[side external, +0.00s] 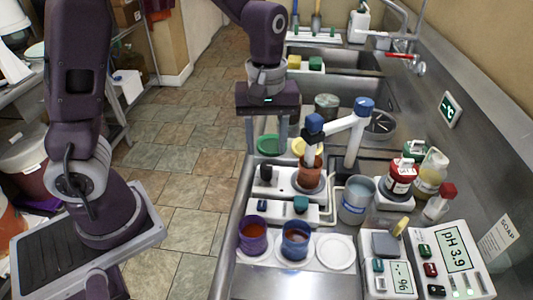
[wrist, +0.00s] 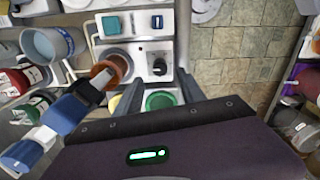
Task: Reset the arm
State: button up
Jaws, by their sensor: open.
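My gripper (side external: 267,146) hangs pointing down above the counter's left edge, beside the white device with the black knob. Its two fingers are apart with nothing between them. In the wrist view the open fingers (wrist: 158,88) reach toward the black knob (wrist: 159,67) and the green round lid (wrist: 160,101). That lid (side external: 270,144) also shows behind the fingers in the side view. A brown cup (side external: 311,170) stands on the white device (side external: 285,178), under a white arm with blue caps (side external: 345,128). It shows to the left of the fingers in the wrist view.
A white tray (side external: 312,264) holds a purple bucket (side external: 253,238), a blue bucket (side external: 295,240) and an empty round place. A grey pail (side external: 357,199), bottles and a pH meter (side external: 455,258) stand to the right. The tiled floor left of the counter is open.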

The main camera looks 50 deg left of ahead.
jog(key=shift+r, duration=0.1)
jog(key=s+r+m+t, duration=0.2)
jog(key=s+r+m, duration=0.3)
jog(key=s, duration=0.3)
jog(key=s+r+m+t, duration=0.3)
jog(key=s+r+m, duration=0.3)
jog(key=s, duration=0.3)
jog(key=shift+a+r+t, duration=0.25)
jog(key=shift+a+t, duration=0.05)
jog(key=shift+a, duration=0.05)
